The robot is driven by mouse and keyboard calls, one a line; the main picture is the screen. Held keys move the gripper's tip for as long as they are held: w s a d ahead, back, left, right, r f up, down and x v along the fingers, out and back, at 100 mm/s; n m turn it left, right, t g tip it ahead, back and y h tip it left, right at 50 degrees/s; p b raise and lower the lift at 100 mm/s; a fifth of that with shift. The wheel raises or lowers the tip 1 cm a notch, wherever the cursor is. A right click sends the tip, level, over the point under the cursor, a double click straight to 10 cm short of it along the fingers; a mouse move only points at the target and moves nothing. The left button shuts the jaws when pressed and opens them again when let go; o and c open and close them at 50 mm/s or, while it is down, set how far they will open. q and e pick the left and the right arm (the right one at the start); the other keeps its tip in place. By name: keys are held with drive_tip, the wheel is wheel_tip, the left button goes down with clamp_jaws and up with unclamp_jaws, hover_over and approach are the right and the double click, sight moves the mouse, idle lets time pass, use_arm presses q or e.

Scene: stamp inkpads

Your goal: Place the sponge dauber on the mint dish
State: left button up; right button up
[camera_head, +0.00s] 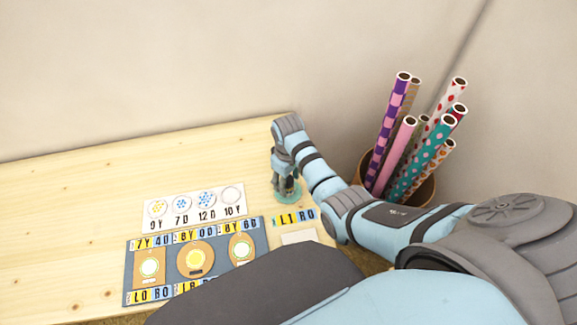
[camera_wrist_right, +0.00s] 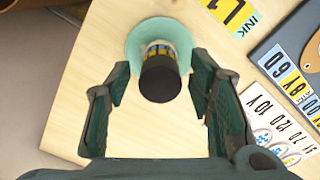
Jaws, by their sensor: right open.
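The mint dish (camera_head: 291,198) is a small round pale-green dish near the right end of the wooden table. It also shows in the right wrist view (camera_wrist_right: 137,34). The sponge dauber (camera_wrist_right: 160,80), dark at its near end with a yellow-and-black band, appears to stand upright on the dish. My right gripper (camera_head: 286,186) is directly over the dish and hides most of the dauber in the head view. In the right wrist view its open fingers (camera_wrist_right: 158,72) are on either side of the dauber, with a gap at each side. My left gripper is not in view.
A blue-grey board (camera_head: 218,277) with round pads and a white card (camera_head: 184,217) with dotted circles lie left of the dish. An "L1 R0" label (camera_head: 296,219) lies in front of it. A pot (camera_head: 417,189) of patterned rolls stands right. The table's left is clear.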

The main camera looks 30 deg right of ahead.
wheel_tip(320, 180, up, 10)
drive_tip(key=shift+r+p, duration=0.2)
drive_tip(key=shift+p, duration=0.95)
drive_tip(key=shift+f, duration=0.15)
wheel_tip(320, 180, down, 12)
drive_tip(key=b, duration=0.4)
wheel_tip(320, 180, up, 4)
drive_tip(key=p, duration=0.5)
drive_tip(key=shift+r+p, duration=0.3)
drive_tip(key=shift+r, duration=0.05)
drive_tip(key=shift+f, duration=0.25)
